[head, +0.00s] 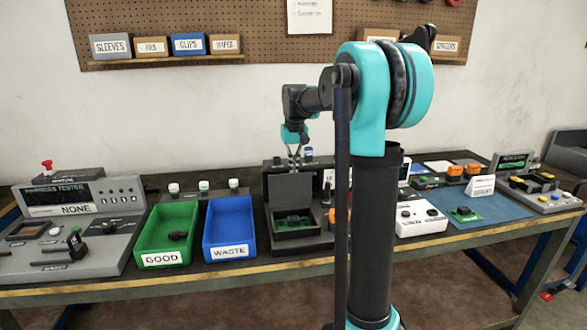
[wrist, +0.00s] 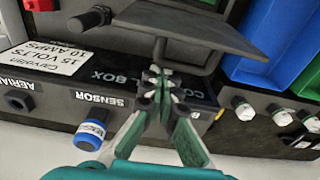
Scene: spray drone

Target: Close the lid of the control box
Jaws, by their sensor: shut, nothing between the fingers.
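The control box (head: 328,238) is a dark box on the bench, right of the blue bin. Its front compartment is uncovered and shows a green circuit board inside. The lid (head: 284,188) stands raised at the back of the compartment; in the wrist view it is a dark flat plate (wrist: 205,28). My gripper (head: 294,163) is above the back of the box, behind the raised lid. In the wrist view my gripper (wrist: 160,72) is shut and empty, its tips close to the lid's edge. I cannot tell whether they touch it. The fingers partly cover the box lettering.
A blue SENSOR connector (wrist: 88,137) sticks out of the box beside my fingers. The green GOOD bin (head: 143,237) and blue WASTE bin (head: 207,228) stand left of the box. A white unit (head: 420,218) is at the right. My arm hides part of the box's right side.

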